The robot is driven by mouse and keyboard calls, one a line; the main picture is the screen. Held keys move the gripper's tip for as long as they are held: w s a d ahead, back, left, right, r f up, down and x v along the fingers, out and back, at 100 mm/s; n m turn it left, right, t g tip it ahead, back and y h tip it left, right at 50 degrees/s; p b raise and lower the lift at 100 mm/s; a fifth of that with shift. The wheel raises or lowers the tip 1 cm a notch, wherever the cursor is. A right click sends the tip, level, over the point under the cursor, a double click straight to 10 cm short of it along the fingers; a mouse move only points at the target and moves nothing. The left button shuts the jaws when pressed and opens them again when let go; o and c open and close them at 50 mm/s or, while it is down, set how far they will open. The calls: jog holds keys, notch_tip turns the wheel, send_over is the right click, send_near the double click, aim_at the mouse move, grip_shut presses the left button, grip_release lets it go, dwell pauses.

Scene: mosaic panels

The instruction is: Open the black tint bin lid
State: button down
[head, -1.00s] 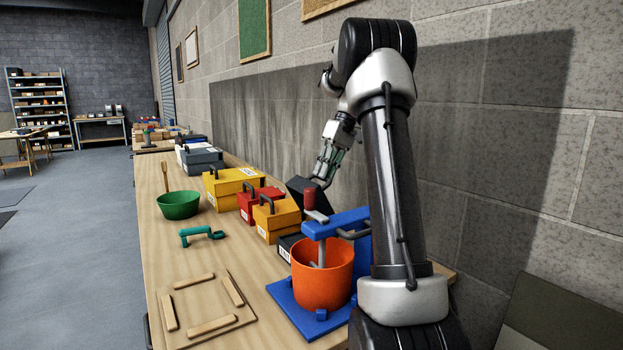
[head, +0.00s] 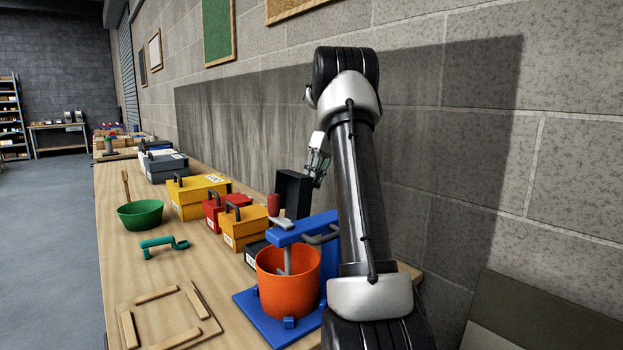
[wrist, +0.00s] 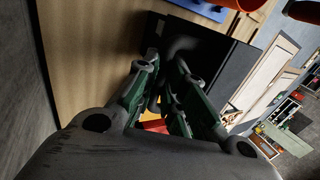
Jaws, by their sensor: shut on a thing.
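The black tint bin (head: 256,253) stands on the bench behind the orange bucket, mostly hidden by it and the blue stand. Its black lid (head: 293,193) is raised and stands nearly upright. In the wrist view the lid (wrist: 218,62) is a dark panel with a dark grey loop handle (wrist: 183,44). My gripper (head: 317,175) is on the wall side of the lid, at its handle. In the wrist view my gripper's fingers (wrist: 164,72) are shut on the handle. The exact contact is partly hidden by the fingers.
An orange bucket (head: 287,290) under a blue stand (head: 300,229) is in front of the bin. Orange-yellow (head: 244,231), red (head: 221,213) and yellow (head: 197,203) bins stand beyond. A green bowl (head: 140,215), teal crank (head: 163,246) and wooden frame (head: 165,317) lie left. The wall is close right.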

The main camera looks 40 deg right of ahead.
jog(key=shift+w+f, duration=0.1)
jog(key=c, duration=1.5)
grip_release()
notch_tip(320, 180, up, 10)
jog(key=shift+r, duration=0.1)
